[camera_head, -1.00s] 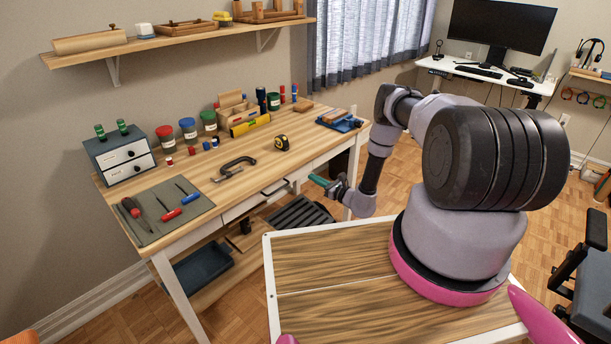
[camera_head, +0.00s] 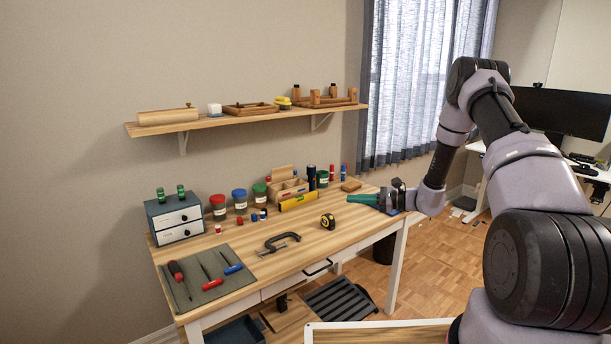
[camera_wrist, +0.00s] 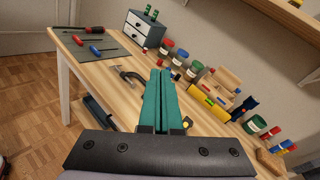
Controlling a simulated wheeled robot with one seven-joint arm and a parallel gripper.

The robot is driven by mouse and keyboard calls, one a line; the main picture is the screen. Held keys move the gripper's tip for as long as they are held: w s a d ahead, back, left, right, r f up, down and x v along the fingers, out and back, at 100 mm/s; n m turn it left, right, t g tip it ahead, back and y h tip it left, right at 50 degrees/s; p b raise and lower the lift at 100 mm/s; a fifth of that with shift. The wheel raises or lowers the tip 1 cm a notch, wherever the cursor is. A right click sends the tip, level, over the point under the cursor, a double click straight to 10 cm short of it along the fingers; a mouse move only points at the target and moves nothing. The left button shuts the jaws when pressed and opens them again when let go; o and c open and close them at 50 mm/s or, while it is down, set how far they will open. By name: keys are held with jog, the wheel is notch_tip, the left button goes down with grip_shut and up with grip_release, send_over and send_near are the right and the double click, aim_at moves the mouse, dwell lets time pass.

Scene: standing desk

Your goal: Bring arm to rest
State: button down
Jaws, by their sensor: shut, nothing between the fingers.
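My gripper (camera_head: 352,198) has green fingers and extends left from my raised arm in the head view. It appears in front of the right end of the wooden workbench (camera_head: 325,243). In the wrist view, the two green fingers of my gripper (camera_wrist: 159,75) lie side by side, closed together with nothing between them. They point over the bench, and the black C-clamp (camera_wrist: 128,75) shows just left of their tips. My arm bends up and over on the right side of the head view.
The bench bears a tape measure (camera_head: 327,221), a C-clamp (camera_head: 279,242), a grey mat (camera_head: 207,277) with screwdrivers, a drawer box (camera_head: 176,219) and several jars. A wall shelf (camera_head: 240,119) hangs above. A monitor (camera_head: 562,112) stands at the right. Open floor lies right of the bench.

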jog(key=s+a+r+n+g+h, duration=0.1)
jog(key=s+r+n+g+h, duration=0.2)
jog(key=s+r, duration=0.65)
jog(key=s+a+r+n+g+h, duration=0.1)
jog(key=s+r+n+g+h, duration=0.15)
jog(key=s+r+n, duration=0.7)
jog(key=s+d+r+t+h, duration=0.3)
jog(key=s+d+r+h, duration=0.1)
jog(key=s+r, duration=0.3)
jog(key=s+d+r+t+h, duration=0.4)
jog(key=s+r, duration=0.4)
jog(key=s, duration=0.2)
jog(key=shift+d+r+n, duration=0.15)
jog(key=shift+d+n, duration=0.3)
jog(key=shift+d, duration=0.3)
jog(key=shift+t, duration=0.25)
